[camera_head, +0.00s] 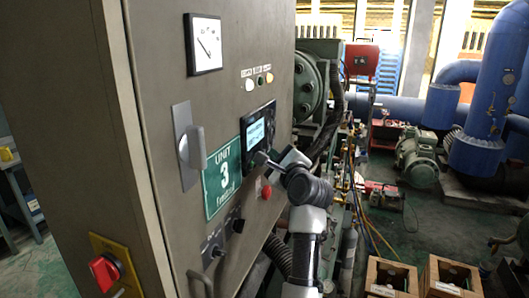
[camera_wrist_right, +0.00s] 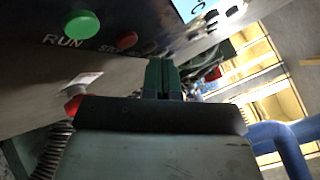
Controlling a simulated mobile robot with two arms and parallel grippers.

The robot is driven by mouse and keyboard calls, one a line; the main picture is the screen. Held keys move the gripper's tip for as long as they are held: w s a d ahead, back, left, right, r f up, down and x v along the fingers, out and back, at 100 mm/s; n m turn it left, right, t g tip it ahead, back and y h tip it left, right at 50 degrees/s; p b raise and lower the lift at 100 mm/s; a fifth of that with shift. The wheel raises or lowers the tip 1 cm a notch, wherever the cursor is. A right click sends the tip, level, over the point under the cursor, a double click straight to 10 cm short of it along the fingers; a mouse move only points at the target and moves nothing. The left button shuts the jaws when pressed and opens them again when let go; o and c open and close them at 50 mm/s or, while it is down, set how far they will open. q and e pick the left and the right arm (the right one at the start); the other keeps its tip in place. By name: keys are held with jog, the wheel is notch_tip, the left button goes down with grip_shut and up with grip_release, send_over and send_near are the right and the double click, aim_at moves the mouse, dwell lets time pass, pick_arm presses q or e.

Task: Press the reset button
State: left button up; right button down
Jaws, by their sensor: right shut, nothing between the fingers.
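My right gripper (camera_head: 259,158) is at the control panel (camera_head: 258,127) on the grey cabinet's face, its fingers near the panel's lower edge. In the right wrist view its fingers (camera_wrist_right: 163,64) are together and empty, pointing at the row of buttons. That row shows a green button (camera_wrist_right: 83,25) labelled RUN and a smaller red button (camera_wrist_right: 126,41). A dark round button (camera_wrist_right: 150,47) sits just left of the fingertips. I cannot read a reset label, and cannot tell whether the fingertips touch the panel. My left gripper is not in view.
The cabinet face also carries a green UNIT 3 sign (camera_head: 222,178), a grey handle (camera_head: 189,146), a red button (camera_head: 266,190) and a red rotary switch (camera_head: 104,272). Hoses and pipework stand right of the cabinet. Two wooden crates (camera_head: 452,291) are on the floor.

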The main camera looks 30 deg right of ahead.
jog(key=shift+w+a, duration=0.15)
jog(key=shift+w, duration=0.05)
dwell(0.6)
jog(key=shift+s+d+p, duration=0.5)
jog(key=shift+s, duration=0.1)
jog(key=shift+d, duration=0.1)
jog(key=s+d, duration=0.1)
jog(key=s, duration=0.1)
jog(key=s+d+p, duration=0.1)
jog(key=d, duration=0.1)
jog(key=shift+s, duration=0.4)
dwell(0.4)
